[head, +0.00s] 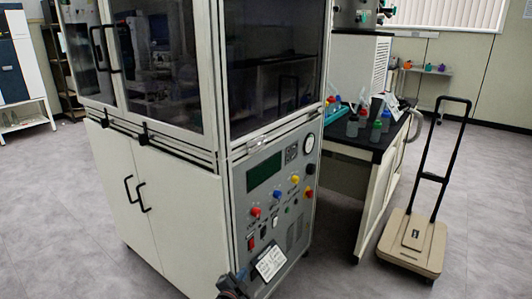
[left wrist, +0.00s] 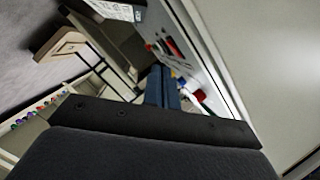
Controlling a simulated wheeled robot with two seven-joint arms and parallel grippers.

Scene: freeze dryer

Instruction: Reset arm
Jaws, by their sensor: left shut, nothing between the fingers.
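My left gripper (head: 234,282) shows at the bottom edge of the head view, low in front of the freeze dryer's (head: 182,205) control panel (head: 278,182). Only a dark part of it shows there. In the left wrist view the two blue-grey fingers (left wrist: 162,88) are together with nothing between them. The panel's colored buttons (left wrist: 182,78) show just beyond them in that view; I cannot tell whether anything touches. My right gripper is in neither view.
A black-topped bench (head: 365,146) with several colored-cap bottles stands right of the dryer. A beige flatbed cart (head: 412,240) with a black handle stands on the floor at the right. A white label (head: 270,262) sits low on the panel. Grey floor is open on both sides.

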